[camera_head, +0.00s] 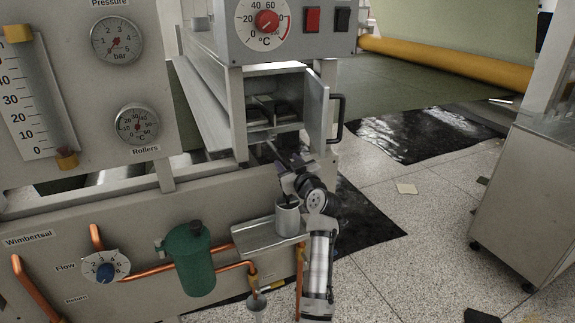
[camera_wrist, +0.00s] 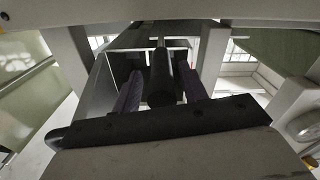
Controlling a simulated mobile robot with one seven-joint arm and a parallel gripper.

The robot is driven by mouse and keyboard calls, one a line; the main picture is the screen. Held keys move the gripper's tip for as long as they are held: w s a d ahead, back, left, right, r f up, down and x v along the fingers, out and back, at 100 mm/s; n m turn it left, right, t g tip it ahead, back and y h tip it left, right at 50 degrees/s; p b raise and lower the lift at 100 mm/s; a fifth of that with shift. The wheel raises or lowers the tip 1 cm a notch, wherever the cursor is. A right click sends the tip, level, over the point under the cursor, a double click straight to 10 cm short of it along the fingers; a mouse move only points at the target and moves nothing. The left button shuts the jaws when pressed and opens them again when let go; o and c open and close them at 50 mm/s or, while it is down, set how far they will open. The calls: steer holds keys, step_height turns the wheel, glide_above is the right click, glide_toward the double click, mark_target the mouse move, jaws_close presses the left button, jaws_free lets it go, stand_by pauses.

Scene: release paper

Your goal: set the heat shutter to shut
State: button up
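A grey metal box stands under the temperature panel in the head view, its door (camera_head: 317,108) with a black handle (camera_head: 338,118) swung open to the right. Dark parts show in its shadowed inside; I cannot tell which is the heat shutter or how it is set. My gripper (camera_head: 275,150) is at the lower front of the box opening, pointing into it. In the wrist view my gripper's two purplish fingers (camera_wrist: 162,76) are apart, either side of a black cylindrical grip (camera_wrist: 160,88) on a thin rod. Narrow gaps seem to show beside the grip.
The panel above carries a red temperature dial (camera_head: 267,21) and red and black switches. A green canister (camera_head: 189,258), copper pipes and a small shelf (camera_head: 250,236) with a metal cup (camera_head: 287,218) lie close to my arm.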

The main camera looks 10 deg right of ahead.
steer(key=shift+a, duration=0.1)
steer(key=shift+s+f, duration=0.1)
steer(key=shift+s, duration=0.35)
steer(key=b+v, duration=0.3)
steer(key=v, duration=1)
